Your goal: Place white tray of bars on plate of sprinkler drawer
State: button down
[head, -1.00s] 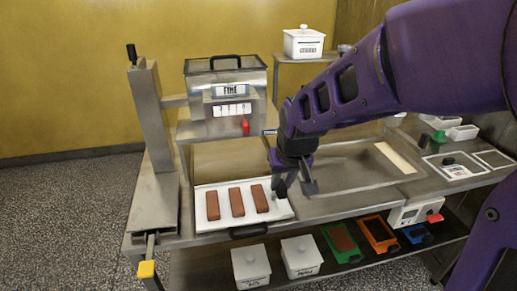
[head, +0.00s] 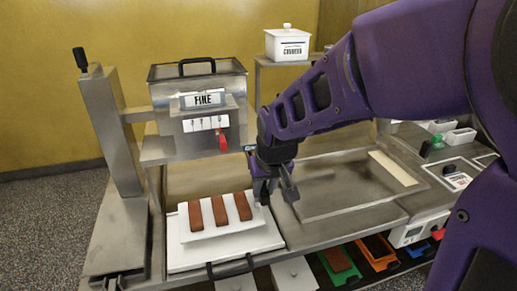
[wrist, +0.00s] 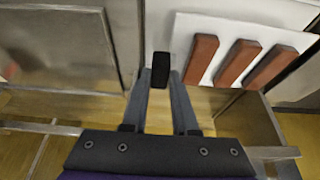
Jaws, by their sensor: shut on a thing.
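The white tray (head: 222,231) carries three brown bars (head: 220,210) side by side. In the head view it appears over the white plate (head: 225,254) of the sprinkler drawer, and a strip of plate shows along its front. I cannot tell whether it touches the plate or hangs just above it. My gripper (head: 274,192) is at the tray's right end. In the wrist view my fingers (wrist: 160,78) close around a black block (wrist: 160,69) beside the tray (wrist: 224,65), apparently its grip. The bars (wrist: 238,62) show to the right.
The sprinkler hopper (head: 200,95), labelled FINE, stands behind the plate with a red lever (head: 222,142). The drawer's dark handle (head: 229,268) is in front. A shallow metal basin (head: 345,185) lies to the right.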

aim_at(264, 205)
jog(key=shift+w+f+b, duration=0.1)
jog(key=shift+f+b, duration=1.4)
jog(key=shift+f, duration=1.05)
jog(key=shift+f, duration=0.2)
jog(key=c, duration=0.7)
grip_release()
jog(key=shift+r, duration=0.1)
